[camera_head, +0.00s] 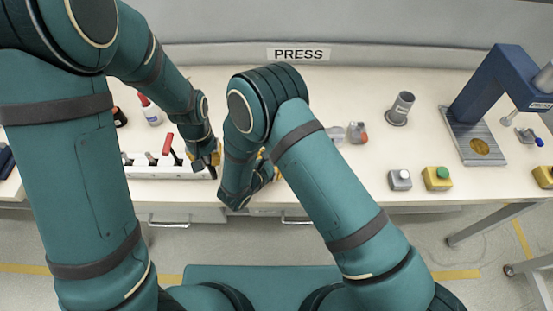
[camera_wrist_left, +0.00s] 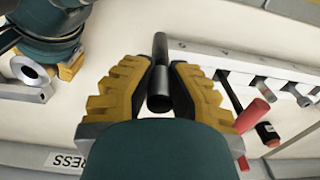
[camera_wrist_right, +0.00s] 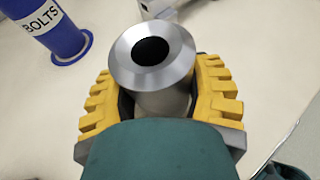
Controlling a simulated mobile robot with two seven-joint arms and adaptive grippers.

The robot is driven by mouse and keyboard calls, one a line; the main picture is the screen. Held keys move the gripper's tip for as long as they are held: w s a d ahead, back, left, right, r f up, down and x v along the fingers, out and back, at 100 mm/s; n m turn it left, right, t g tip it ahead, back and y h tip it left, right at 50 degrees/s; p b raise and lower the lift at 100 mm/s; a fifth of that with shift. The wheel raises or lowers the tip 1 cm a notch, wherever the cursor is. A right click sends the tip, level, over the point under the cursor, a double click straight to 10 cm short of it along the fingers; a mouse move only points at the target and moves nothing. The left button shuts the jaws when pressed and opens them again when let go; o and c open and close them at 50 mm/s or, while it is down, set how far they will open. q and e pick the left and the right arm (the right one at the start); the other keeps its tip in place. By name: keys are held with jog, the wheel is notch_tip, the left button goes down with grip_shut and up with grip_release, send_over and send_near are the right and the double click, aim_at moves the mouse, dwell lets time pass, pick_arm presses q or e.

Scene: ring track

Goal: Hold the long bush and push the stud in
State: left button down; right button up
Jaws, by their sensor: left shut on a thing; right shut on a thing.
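My left gripper (camera_wrist_left: 160,85) is shut on a dark, stepped stud (camera_wrist_left: 158,98), which sticks out between its yellow-padded fingers. In the head view the left gripper (camera_head: 208,160) is at the right end of the white rack. My right gripper (camera_wrist_right: 165,100) is shut on a steel long bush (camera_wrist_right: 150,75) with a wide flange and a dark, open-looking bore. The bush also shows in the left wrist view (camera_wrist_left: 32,76), apart from the stud. In the head view the right gripper (camera_head: 265,172) is mostly hidden behind its own arm.
The white slotted rack (camera_head: 160,170) holds several tools, one red-handled (camera_head: 168,144). A blue BOLTS container (camera_wrist_right: 58,32) stands near the right gripper. Right along the bench are a grey cup (camera_head: 400,108), button boxes (camera_head: 437,178) and a blue press (camera_head: 490,85).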

dwell(0.5)
pick_arm(q)
jog(key=w+d+r, duration=0.9)
jog(key=d+r, duration=0.3)
jog(key=r, duration=0.1)
jog(key=s+d+r+n, duration=0.1)
jog(key=s+d+r, duration=0.15)
jog(key=d, duration=0.35)
notch_tip(320, 180, down, 10)
jog(key=s, duration=0.1)
jog(key=shift+n, duration=0.3)
jog(key=shift+f, duration=0.15)
jog(key=shift+f, duration=0.35)
jog(key=shift+f, duration=0.15)
